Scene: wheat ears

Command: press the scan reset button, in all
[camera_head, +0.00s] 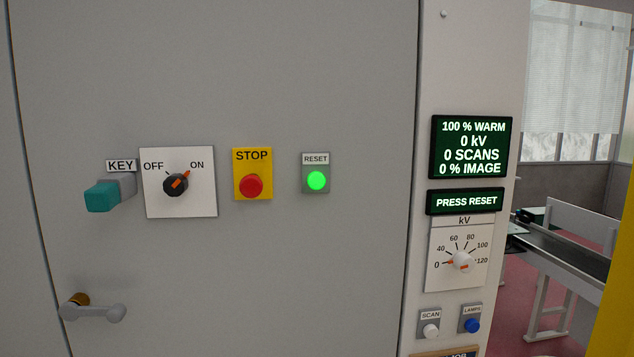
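A green button (317,181), lit, sits on a small grey plate labelled RESET on the grey cabinet door. A white button (431,331) labelled SCAN is on the narrow panel at the lower right. A dark display (473,147) reads 100 % WARM, 0 kV, 0 SCANS, 0 % IMAGE. A smaller display (465,201) below it reads PRESS RESET. My gripper is not in view, and nothing covers either button.
A red STOP button (251,187) is left of RESET. A black knob (175,185) points to ON. A teal key (103,195) and a door handle (93,308) stick out at left. A kV dial (460,261) points near 0. A blue LAMPS button (472,325) is beside SCAN.

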